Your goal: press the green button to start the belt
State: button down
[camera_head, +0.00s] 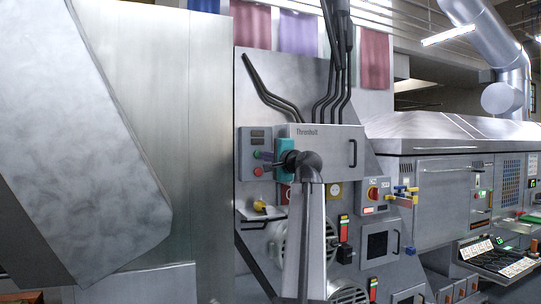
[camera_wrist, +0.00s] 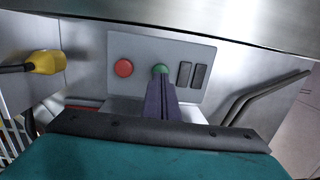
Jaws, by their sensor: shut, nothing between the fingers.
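The green button (camera_wrist: 160,68) sits on a grey control plate (camera_wrist: 140,50), beside a red button (camera_wrist: 123,67). My gripper (camera_wrist: 160,82) is shut and empty, its dark fingertips right at the green button and overlapping its lower edge in the wrist view. I cannot tell whether they touch it or press it in. In the head view the plate (camera_head: 245,170) is at the left of the machine front, with the red button (camera_head: 258,171) low on it. My gripper (camera_head: 265,157) reaches it from the right there, its tips at the green button (camera_head: 257,154).
Two dark rectangular switches (camera_wrist: 192,75) are beside the green button.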

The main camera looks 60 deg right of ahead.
jog(key=shift+w+d, duration=0.3)
jog(key=shift+w, duration=0.2)
jog(key=shift+x, duration=0.8)
jog(key=shift+r, duration=0.2)
jog(key=shift+s, duration=0.1)
jog(key=b+v, duration=0.2)
jog(key=v, duration=1.2)
jog(key=shift+s, duration=0.1)
dwell(0.4)
